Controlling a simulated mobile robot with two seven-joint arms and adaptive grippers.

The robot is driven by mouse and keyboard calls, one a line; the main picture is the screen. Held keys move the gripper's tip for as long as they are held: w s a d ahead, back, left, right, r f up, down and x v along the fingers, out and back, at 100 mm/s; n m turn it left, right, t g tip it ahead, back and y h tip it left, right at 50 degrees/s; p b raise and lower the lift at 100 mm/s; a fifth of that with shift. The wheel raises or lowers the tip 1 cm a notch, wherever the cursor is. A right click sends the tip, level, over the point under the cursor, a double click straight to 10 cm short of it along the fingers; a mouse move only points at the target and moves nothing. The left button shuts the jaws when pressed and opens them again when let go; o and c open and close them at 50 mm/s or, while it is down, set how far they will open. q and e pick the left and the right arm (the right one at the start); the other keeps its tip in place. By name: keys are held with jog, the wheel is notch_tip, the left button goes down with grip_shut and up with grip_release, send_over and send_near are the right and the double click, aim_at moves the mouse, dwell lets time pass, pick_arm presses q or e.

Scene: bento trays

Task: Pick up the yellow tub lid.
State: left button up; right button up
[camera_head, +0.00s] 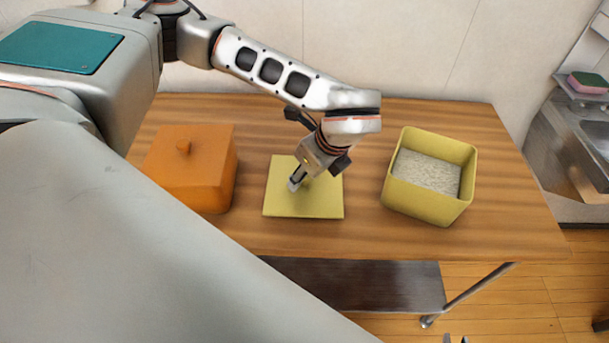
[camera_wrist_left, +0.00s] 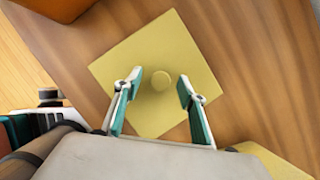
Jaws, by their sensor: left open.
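The yellow tub lid (camera_head: 281,208) lies flat on the wooden table, between an orange lidded box and the yellow tub. In the left wrist view the lid (camera_wrist_left: 140,50) is a square with a round knob (camera_wrist_left: 160,81) at its middle. My left gripper (camera_head: 297,180) is over the lid and hides the knob in the head view. In the left wrist view its fingers (camera_wrist_left: 160,84) are open, one on each side of the knob, with gaps showing. Only small tips of my right gripper (camera_head: 455,339) show at the bottom edge of the head view.
The open yellow tub (camera_head: 427,204) with pale grainy contents stands right of the lid. The orange box (camera_head: 195,185) with a knobbed lid stands to the left. A sink (camera_head: 590,130) with a sponge (camera_head: 588,82) is at the far right. Bare table surrounds the lid.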

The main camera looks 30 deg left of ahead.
pick_arm(q)
jog(key=c, duration=1.1)
grip_shut()
pick_arm(e)
jog(key=shift+s+f, duration=0.1)
jog(key=shift+f, duration=0.15)
pick_arm(q)
jog(key=shift+r, duration=0.15)
